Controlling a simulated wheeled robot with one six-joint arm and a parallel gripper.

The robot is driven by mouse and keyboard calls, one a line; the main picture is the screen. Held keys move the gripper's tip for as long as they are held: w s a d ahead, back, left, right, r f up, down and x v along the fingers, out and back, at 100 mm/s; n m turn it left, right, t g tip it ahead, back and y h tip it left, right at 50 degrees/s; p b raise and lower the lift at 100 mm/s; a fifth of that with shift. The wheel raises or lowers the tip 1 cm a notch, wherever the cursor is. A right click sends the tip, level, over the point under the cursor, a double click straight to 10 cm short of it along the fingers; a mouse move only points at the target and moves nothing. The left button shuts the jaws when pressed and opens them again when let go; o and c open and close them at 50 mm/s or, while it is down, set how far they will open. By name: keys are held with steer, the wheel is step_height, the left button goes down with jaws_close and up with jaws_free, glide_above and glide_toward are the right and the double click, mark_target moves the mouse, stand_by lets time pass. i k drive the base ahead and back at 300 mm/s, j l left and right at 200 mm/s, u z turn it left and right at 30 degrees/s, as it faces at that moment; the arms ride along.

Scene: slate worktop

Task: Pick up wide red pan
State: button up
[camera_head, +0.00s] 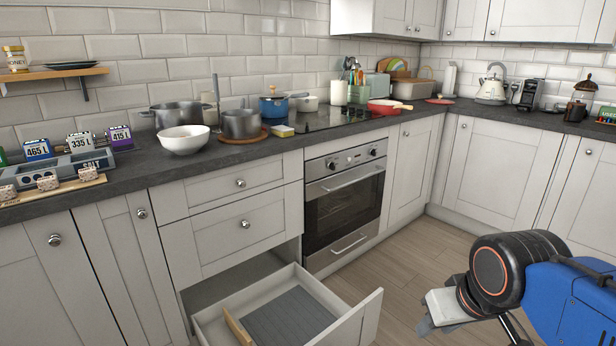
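The wide red pan (382,109) rests on the slate worktop, just right of the black hob and near the front edge above the oven's right side. Its outside is red, its inside looks pale, and a light handle or utensil shows at its right. My gripper (432,316) is at the lower right, in front of the cabinets and well apart from the pan. Its fingers are small and partly hidden by my arm, so I cannot tell whether they are open.
A lower drawer (352,318) stands pulled out over the floor. A blue pot (273,106), grey pots (241,124) and a white bowl (184,139) stand left of the pan. A flat reddish item (439,101) lies to its right. The front worktop beyond is mostly clear.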

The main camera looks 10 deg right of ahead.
mark_target(379, 107)
steer(key=i+l, duration=0.1)
steer(key=l, duration=0.25)
steer(key=i+l, duration=0.1)
steer(key=l, duration=0.3)
steer(key=i+l, duration=0.1)
steer(key=l, duration=0.25)
steer(key=i+l, duration=0.1)
steer(key=l, duration=0.3)
steer(key=i+l, duration=0.1)
steer(key=l, duration=0.25)
steer(key=i+l, duration=0.15)
steer(key=l, duration=0.25)
